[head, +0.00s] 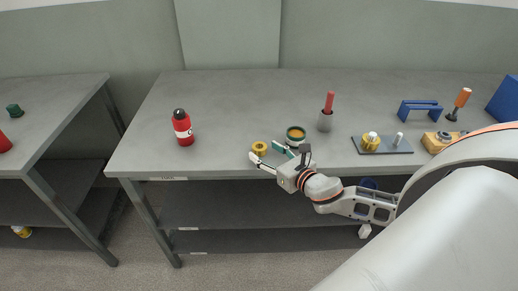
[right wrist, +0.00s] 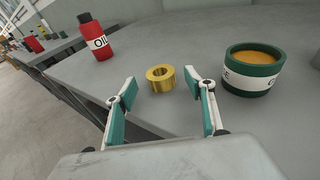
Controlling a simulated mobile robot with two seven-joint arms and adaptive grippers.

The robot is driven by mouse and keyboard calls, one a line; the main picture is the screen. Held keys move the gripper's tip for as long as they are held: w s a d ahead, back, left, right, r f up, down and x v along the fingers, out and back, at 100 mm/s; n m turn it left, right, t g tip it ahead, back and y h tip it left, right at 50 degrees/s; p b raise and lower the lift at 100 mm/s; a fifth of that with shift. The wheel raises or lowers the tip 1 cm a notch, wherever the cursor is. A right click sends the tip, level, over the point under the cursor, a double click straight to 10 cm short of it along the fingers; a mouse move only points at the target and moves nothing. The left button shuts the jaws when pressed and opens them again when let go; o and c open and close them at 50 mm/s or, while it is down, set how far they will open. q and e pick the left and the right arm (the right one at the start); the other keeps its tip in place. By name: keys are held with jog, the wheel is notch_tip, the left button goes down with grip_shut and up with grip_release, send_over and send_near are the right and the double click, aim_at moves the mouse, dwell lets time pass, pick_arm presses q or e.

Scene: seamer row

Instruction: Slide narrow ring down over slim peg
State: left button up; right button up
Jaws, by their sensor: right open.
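A small brass ring (head: 259,148) lies flat on the grey workbench near its front edge. It also shows in the right wrist view (right wrist: 161,85), with its hole facing up. My right gripper (head: 267,153) is open; its fingers point toward the ring, which sits just beyond and between the fingertips, with nothing held. A dark peg board (head: 383,151) stands to the right on the bench. It carries a slim pale peg (head: 399,137), which is bare, and a thicker pale peg (head: 373,135) with a brass ring (head: 367,145) around it. My left gripper is not in view.
A green tin (head: 296,138) stands close to my right gripper. A red oil bottle (head: 182,129) stands to the left. A grey holder with a red-handled tool (head: 326,115), a blue stand (head: 419,109) and an orange-handled tool (head: 460,101) stand on the bench. The bench's middle back is clear.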

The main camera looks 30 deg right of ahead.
aim_at(262, 149)
jog(key=w, duration=0.2)
jog(key=w+f, duration=0.1)
jog(key=w, duration=0.1)
jog(key=shift+w, duration=0.1)
jog(key=c, duration=1.3)
jog(key=shift+r, duration=0.15)
